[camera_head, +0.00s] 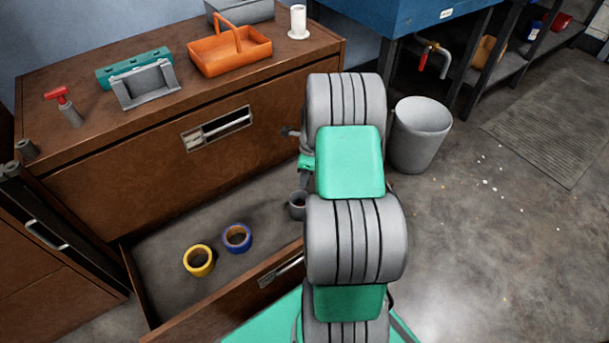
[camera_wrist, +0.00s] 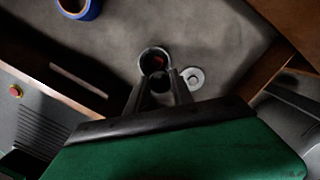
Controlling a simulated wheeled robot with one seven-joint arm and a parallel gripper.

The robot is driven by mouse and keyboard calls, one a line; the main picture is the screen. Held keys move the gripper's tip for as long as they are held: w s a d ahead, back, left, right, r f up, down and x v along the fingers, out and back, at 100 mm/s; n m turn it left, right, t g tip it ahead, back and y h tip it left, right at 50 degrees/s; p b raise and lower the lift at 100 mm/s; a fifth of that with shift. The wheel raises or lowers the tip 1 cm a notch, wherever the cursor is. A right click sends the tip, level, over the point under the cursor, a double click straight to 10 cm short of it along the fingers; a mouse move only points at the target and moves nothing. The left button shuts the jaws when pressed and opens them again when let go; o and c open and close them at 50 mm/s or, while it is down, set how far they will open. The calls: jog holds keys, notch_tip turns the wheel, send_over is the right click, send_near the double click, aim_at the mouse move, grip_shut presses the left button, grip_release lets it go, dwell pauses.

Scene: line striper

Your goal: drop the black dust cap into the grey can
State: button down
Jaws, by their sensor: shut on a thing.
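In the wrist view my gripper (camera_wrist: 160,88) is shut on a small dark round thing, the black dust cap (camera_wrist: 160,82), held between the fingertips. In the head view the grey can (camera_head: 296,208) stands in the open drawer, partly hidden by my arm. My gripper is mostly hidden behind my arm there.
The open drawer (camera_head: 167,268) also holds a yellow tape roll (camera_head: 187,262) and a blue tape roll (camera_head: 227,241). A pale disc (camera_wrist: 193,78) lies right of the can. A large grey bin (camera_head: 420,145) stands on the floor. An orange tote (camera_head: 225,62) sits on the cabinet top.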

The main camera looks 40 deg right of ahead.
notch_tip(320, 180, down, 3)
jog(key=shift+r+b, duration=0.1)
jog(key=shift+b, duration=0.75)
jog(key=c, duration=1)
grip_release()
jog(key=shift+c, duration=0.2)
jog(key=r+p, duration=0.1)
jog(key=r, duration=0.1)
jog(key=r+p, duration=0.1)
jog(key=r, duration=0.2)
jog(key=r+p, duration=0.1)
jog(key=r, duration=0.1)
jog(key=shift+s+d+r, duration=0.3)
jog(key=shift+s+r, duration=0.05)
jog(key=shift+r, duration=0.05)
